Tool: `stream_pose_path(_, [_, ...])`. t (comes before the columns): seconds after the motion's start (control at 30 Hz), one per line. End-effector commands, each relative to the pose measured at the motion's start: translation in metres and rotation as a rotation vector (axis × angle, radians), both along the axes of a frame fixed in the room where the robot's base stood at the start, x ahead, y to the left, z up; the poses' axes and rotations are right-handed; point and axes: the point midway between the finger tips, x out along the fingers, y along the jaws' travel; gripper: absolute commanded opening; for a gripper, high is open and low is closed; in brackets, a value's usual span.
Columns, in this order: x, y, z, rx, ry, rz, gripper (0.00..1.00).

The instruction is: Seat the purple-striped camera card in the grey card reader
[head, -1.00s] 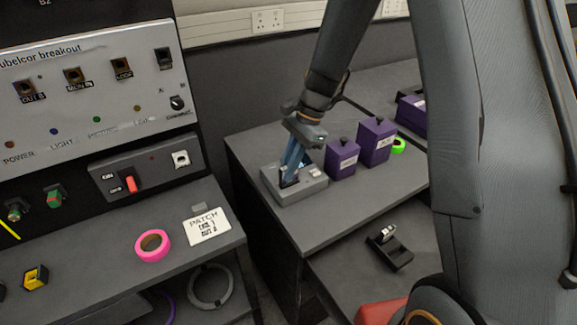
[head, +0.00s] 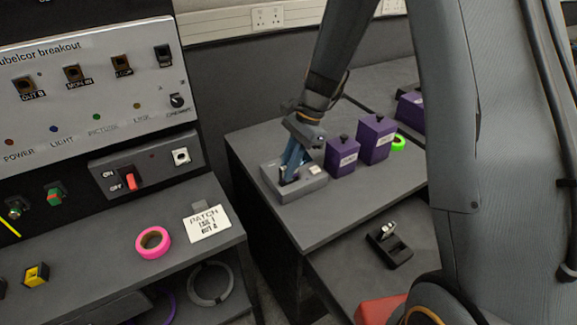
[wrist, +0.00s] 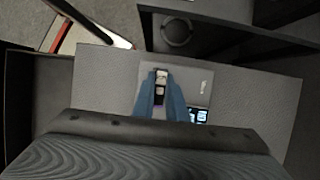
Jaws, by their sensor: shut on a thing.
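The grey card reader (head: 309,186) sits near the front left corner of the dark bench in the head view. In the wrist view the reader (wrist: 190,76) lies below my fingers. My gripper (head: 287,177) points down with its blue fingertips at the reader's slot area. It is shut on a small dark piece with pale patches, the card (wrist: 160,82), which shows between the fingers in the wrist view.
Two purple boxes (head: 341,157) (head: 376,139) stand just right of the reader, with a green tape roll (head: 398,143) beyond. A small black holder (head: 391,245) rests on a lower surface. The left bench holds pink tape (head: 152,242) and a patch note (head: 207,223).

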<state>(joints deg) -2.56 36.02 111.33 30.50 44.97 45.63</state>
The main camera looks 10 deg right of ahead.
Motion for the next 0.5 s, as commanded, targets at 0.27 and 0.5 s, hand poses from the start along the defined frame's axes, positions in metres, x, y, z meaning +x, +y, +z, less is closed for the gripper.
stream_pose_path(0.27, [0.0001,0.0,0.0003,0.0,0.0,0.0,0.29])
stream_pose_path(0.5, [0.0001,0.0,0.0003,0.0,0.0,0.0,0.34])
